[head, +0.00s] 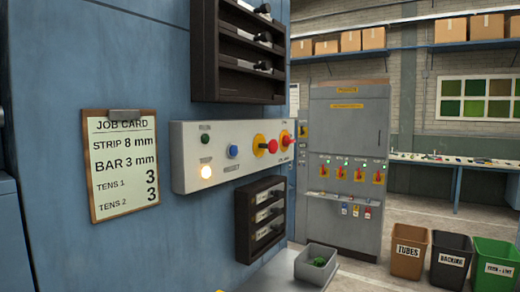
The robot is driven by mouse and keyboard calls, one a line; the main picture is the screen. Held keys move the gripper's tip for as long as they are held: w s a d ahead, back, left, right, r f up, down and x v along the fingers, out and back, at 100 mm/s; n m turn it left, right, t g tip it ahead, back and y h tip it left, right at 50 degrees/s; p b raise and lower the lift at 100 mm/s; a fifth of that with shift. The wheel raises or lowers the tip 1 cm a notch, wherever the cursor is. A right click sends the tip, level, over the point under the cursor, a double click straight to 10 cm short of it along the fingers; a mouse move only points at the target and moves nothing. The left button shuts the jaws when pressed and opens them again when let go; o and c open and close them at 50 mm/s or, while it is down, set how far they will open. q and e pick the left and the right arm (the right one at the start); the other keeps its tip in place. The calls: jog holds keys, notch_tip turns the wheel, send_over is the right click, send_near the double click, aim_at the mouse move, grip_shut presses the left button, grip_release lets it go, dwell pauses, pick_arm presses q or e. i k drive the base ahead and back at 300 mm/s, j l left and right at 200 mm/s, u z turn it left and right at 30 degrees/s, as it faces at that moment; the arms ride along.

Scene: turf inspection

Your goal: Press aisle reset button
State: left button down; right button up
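A grey control panel (188,183) is mounted on the blue machine wall. It carries a blue button (232,151) with a label below it that seems to read RESET. To its left are a dark green button (205,140) and a glowing warm-white lamp (206,172). To its right are a red knob on yellow (270,146) and another red and yellow control (302,132) at the panel's far end. No label reading "aisle" can be made out. Neither gripper is in view.
A job card (124,165) hangs left of the panel. Dark racks sit above (236,55) and below (242,225) it. A grey bin (308,268) stands below right. Behind are a grey cabinet (345,130) with switches and brown (409,250), black (450,262) and green (494,265) bins.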

aim_at(233, 151)
jog(key=i+l+u, duration=0.1)
jog(key=l, duration=0.3)
jog(key=i+l, duration=0.2)
jog(key=l, duration=0.25)
jog(key=i+l+u, duration=0.15)
jog(key=l, duration=0.25)
jog(key=i+l, duration=0.15)
jog(key=l, duration=0.3)
jog(key=i+l+u, duration=0.15)
jog(key=l, duration=0.25)
